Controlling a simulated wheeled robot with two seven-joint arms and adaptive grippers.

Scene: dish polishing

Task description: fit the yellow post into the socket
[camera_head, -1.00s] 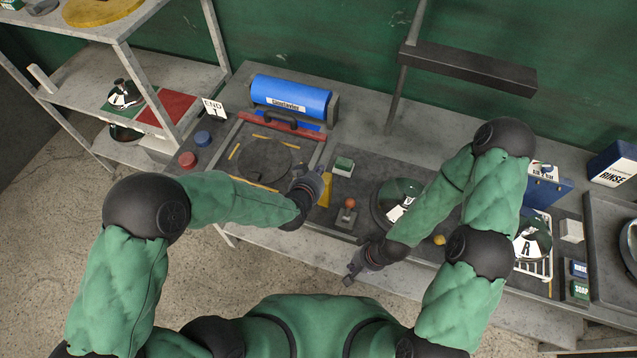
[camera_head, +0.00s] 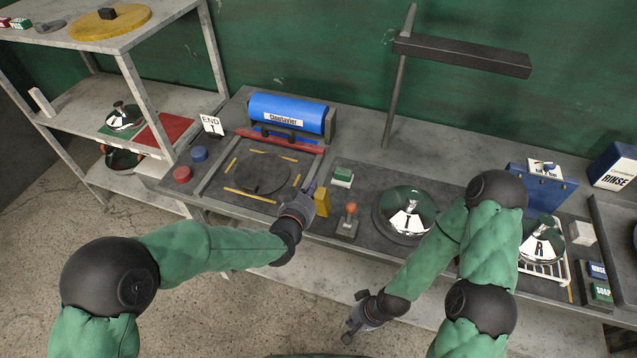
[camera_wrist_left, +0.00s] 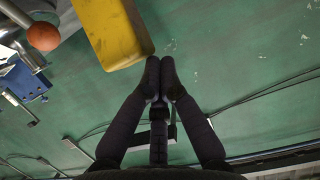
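The yellow post (camera_head: 322,201) stands on the dark worktop, between the framed dark disc and the lever with the orange knob. My left gripper (camera_head: 308,188) is just to its left. In the left wrist view, the fingertips (camera_wrist_left: 160,67) are together with nothing seen between them, and the yellow post (camera_wrist_left: 112,32) is just beyond them, to the left. I cannot tell whether they touch it. My right gripper (camera_head: 352,328) hangs in front of the table, away from the post; its fingers are too small to judge. I cannot pick out the socket.
The orange-knobbed lever (camera_head: 351,210) stands close right of the post. A green-and-white block (camera_head: 342,175) lies behind it, and a domed lid (camera_head: 405,212) is further right. The framed dark disc (camera_head: 262,173) is to the left, with a blue roll (camera_head: 290,110) behind.

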